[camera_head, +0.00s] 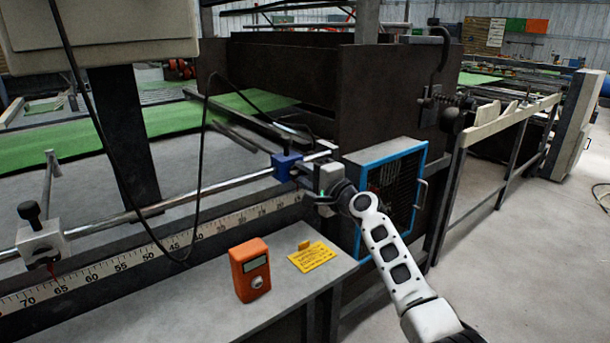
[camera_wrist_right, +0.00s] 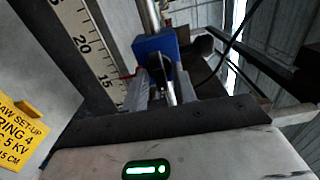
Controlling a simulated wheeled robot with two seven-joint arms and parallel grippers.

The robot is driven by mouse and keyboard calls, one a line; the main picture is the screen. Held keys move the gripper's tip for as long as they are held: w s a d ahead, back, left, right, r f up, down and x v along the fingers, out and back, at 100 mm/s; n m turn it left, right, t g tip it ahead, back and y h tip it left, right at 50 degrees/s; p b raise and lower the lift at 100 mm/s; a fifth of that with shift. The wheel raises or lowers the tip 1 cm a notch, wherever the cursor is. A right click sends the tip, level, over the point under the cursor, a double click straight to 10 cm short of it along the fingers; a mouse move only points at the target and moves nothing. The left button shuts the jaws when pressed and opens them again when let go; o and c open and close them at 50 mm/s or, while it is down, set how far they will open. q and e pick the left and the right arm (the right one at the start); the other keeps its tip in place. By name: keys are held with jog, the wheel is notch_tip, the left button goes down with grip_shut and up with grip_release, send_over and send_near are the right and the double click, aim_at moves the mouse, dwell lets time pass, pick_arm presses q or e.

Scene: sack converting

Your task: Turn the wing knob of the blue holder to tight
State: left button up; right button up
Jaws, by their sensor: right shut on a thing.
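The blue holder (camera_head: 284,165) sits on the chrome rail above the ruler, left of my right gripper (camera_head: 304,172). In the right wrist view the blue holder (camera_wrist_right: 153,44) is straight ahead, beyond the fingers of my right gripper (camera_wrist_right: 160,88). The fingers are shut on the wing knob, a small dark and grey part (camera_wrist_right: 167,86) on the holder's near side. The fingers hide most of the knob, so its angle cannot be told. My left gripper is not in view.
A light grey holder (camera_head: 41,242) with a black knob is on the rail at left. The ruler (camera_head: 150,252) runs below the rail. A blue-framed grille (camera_head: 398,168) is right of the gripper.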

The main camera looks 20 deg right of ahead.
jog(key=o, duration=0.6)
jog(key=v, duration=1.6)
